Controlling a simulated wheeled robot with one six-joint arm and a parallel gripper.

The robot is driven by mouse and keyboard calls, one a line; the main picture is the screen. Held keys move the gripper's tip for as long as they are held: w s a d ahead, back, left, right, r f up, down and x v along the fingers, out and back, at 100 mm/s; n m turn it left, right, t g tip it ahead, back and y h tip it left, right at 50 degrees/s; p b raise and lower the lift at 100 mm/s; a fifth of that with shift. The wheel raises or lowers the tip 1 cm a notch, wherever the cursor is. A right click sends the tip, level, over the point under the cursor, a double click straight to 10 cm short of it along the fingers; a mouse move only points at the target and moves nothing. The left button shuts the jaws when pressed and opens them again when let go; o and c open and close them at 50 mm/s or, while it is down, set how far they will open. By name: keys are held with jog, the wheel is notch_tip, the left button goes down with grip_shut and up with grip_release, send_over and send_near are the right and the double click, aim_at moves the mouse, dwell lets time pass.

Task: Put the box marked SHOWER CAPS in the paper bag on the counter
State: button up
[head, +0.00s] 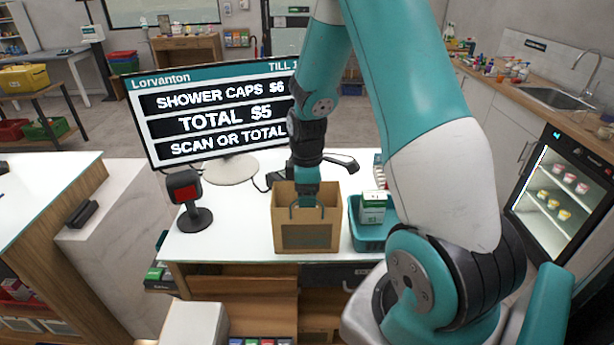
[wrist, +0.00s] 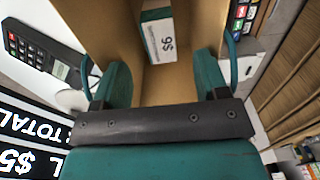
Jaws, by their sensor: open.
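The brown paper bag (head: 287,236) stands upright on the white counter. My gripper (head: 307,199) reaches down into its open top, so its fingers are hidden in the head view. In the wrist view, my gripper (wrist: 160,78) is open, with its two teal fingers apart inside the bag (wrist: 203,28). The screen (head: 215,110) reads SHOWER CAPS $6 and TOTAL $5.
A teal basket (head: 362,243) stands against the bag's right, holding a white and green box (head: 373,207). A black scanner with a red face (head: 187,197) stands to the left. A card terminal (wrist: 38,52) shows in the wrist view. The counter between scanner and bag is clear.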

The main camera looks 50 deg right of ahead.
notch_tip(320, 180, up, 24)
jog(key=p, duration=0.3)
dwell(0.5)
dwell(0.7)
jog(key=s+a+f+y+b, duration=0.1)
jog(key=s+a+f+b, duration=0.2)
jog(key=a, duration=0.4)
jog(key=s+a+f+b, duration=0.1)
jog(key=a+f+b, duration=0.3)
jog(key=a, duration=0.4)
jog(key=s+a+f+m+y+b, duration=0.2)
jog(key=s+a+f+b, duration=0.3)
jog(key=s+a, duration=0.8)
jog(key=shift+f+y, duration=0.6)
jog(key=shift+f, duration=0.25)
